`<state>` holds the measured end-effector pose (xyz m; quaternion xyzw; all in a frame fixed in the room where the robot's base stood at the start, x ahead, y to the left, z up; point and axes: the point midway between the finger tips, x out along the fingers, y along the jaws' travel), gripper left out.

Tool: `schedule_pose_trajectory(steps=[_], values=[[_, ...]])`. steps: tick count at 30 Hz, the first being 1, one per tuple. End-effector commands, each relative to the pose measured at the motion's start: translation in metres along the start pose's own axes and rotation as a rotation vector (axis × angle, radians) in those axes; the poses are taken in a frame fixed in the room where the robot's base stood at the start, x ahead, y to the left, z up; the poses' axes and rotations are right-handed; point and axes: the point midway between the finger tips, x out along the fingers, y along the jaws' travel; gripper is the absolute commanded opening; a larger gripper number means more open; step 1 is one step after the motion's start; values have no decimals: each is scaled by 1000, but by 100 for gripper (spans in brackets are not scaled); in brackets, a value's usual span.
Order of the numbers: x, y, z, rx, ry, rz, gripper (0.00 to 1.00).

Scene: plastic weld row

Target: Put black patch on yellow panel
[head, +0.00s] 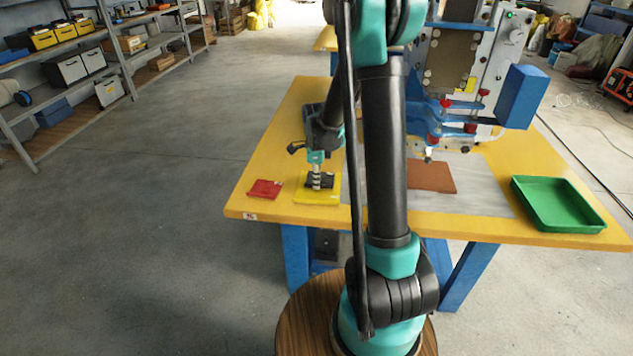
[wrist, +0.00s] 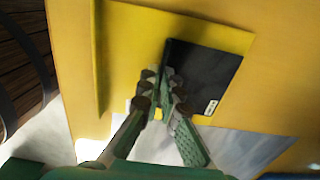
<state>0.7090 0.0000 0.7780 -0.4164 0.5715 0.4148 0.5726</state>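The yellow panel (head: 330,200) lies flat near the table's left front edge, and it also shows in the wrist view (wrist: 130,50). The black patch (head: 327,181) is over the panel. In the wrist view the patch (wrist: 208,72) is a dark square with a small white label, slanted within the panel's right part. My gripper (head: 317,180) points down at the patch. In the wrist view its fingertips (wrist: 159,76) are close together at the patch's left edge, partly covering it. Whether they pinch the patch, and whether it touches the panel, is unclear.
A red piece (head: 264,189) lies left of the panel. A brown sheet (head: 431,177) is right of my arm, below the blue and grey machine (head: 470,60). An empty green tray (head: 558,204) sits at the table's right. The yellow table (head: 270,155) is clear behind the red piece.

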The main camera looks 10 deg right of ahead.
Motion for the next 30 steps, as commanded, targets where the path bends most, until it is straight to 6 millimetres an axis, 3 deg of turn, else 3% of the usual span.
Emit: schedule_pose_trajectory(steps=[1, 6, 17, 23, 30], values=[[1, 0, 0, 0, 0, 0, 6], [0, 0, 0, 0, 0, 0, 26], [-3, 0, 0, 0, 0, 0, 26], [-26, 0, 0, 0, 0, 0, 26], [-74, 0, 0, 0, 0, 0, 26]])
